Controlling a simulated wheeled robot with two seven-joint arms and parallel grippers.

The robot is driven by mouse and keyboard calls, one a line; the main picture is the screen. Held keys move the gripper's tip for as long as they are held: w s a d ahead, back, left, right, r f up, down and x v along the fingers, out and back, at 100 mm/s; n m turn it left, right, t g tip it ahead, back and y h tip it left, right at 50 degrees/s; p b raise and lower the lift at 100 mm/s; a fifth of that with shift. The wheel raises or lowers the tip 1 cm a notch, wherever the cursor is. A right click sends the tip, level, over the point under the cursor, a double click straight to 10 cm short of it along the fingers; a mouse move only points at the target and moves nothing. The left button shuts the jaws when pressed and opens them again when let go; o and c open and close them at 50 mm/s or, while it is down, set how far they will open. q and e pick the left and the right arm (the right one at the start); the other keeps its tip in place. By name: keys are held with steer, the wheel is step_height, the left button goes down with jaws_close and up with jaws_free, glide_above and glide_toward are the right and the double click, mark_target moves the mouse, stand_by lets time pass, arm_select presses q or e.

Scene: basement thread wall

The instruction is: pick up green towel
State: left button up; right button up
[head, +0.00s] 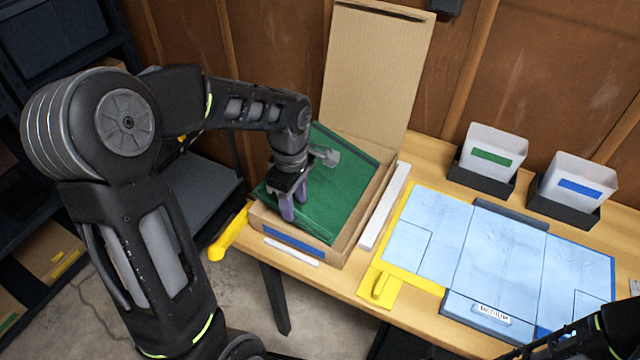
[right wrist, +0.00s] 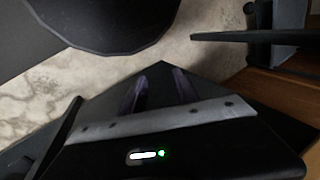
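The green towel (head: 335,185) lies in an open cardboard box (head: 351,250) on the table, spread flat and a little slanted over the box's inside. My left gripper (head: 293,210) points down over the left part of the towel, with its purple fingers at or just above the cloth. The fingers look slightly apart; whether cloth is between them is hard to tell. My right gripper shows in the right wrist view (right wrist: 160,92), with two purple fingers apart and nothing between them. It is away from the towel, over the floor beside the table.
The box's lid (head: 376,70) stands up at the back. A white strip (head: 384,207) lies right of the box. A blue folding board (head: 500,262) with yellow edging covers the table's right. Two bins (head: 490,160) (head: 574,190) stand behind it. A yellow handle (head: 229,235) is at the left edge.

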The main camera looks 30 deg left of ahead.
arm_select(q)
steer(key=shift+f, duration=0.75)
steer(key=shift+r, duration=0.1)
steer(key=shift+c, duration=0.2)
jaws_close()
